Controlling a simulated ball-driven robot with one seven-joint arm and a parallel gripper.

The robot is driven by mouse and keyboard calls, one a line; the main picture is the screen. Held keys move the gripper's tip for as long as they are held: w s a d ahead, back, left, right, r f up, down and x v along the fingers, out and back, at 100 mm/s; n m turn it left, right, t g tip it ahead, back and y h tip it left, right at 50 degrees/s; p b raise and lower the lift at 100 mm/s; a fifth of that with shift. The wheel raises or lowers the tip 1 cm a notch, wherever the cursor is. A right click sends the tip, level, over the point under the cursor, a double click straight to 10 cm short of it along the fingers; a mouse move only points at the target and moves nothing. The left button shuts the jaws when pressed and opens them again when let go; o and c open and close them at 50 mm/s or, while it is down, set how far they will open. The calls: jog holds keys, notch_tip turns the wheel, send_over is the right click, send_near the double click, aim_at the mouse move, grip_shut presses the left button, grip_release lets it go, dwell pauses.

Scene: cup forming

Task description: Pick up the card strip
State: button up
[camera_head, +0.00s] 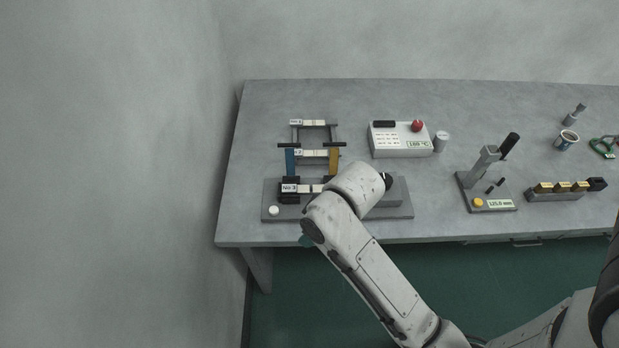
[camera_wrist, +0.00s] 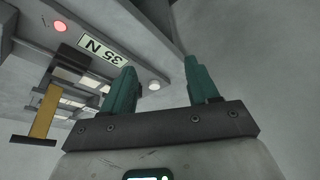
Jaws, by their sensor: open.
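Several pale strips lie across a rack at the left of the table in the head view: one at the back (camera_head: 310,123), one in the middle (camera_head: 313,153) and one at the front (camera_head: 303,188), each with a small label at its left end. I cannot tell which is the card strip. Pale strips also show in the wrist view (camera_wrist: 68,74), partly hidden. My gripper (camera_wrist: 163,86) has two teal fingers, apart with nothing between them. In the head view my arm hides most of it; only a bit of teal shows by the table's front edge.
A grey device with a "35 N" display (camera_wrist: 103,50) and a yellow lever (camera_wrist: 43,112) is near the gripper. A blue lever (camera_head: 291,163) stands left of the rack.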

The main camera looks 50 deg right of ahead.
jog(key=w+d+r+n+p, duration=0.1)
jog(key=w+d+r+n, duration=0.1)
jog(key=w+d+r, duration=0.25)
jog(key=n+y+b, duration=0.2)
jog(key=n+b, duration=0.1)
jog(key=n, duration=0.1)
send_near(312, 187)
jog(key=shift+w+d+f, duration=0.15)
jog(key=shift+w+f, duration=0.05)
jog(key=shift+a+p+x, duration=0.15)
jog(key=shift+p+x, duration=0.45)
jog(key=shift+x, duration=1.25)
jog(key=shift+a+p+x, duration=0.15)
jog(key=shift+p+x, duration=0.4)
jog(key=shift+x, duration=1.25)
jog(key=shift+s, duration=0.1)
jog(key=shift+c, duration=0.3)
grip_shut()
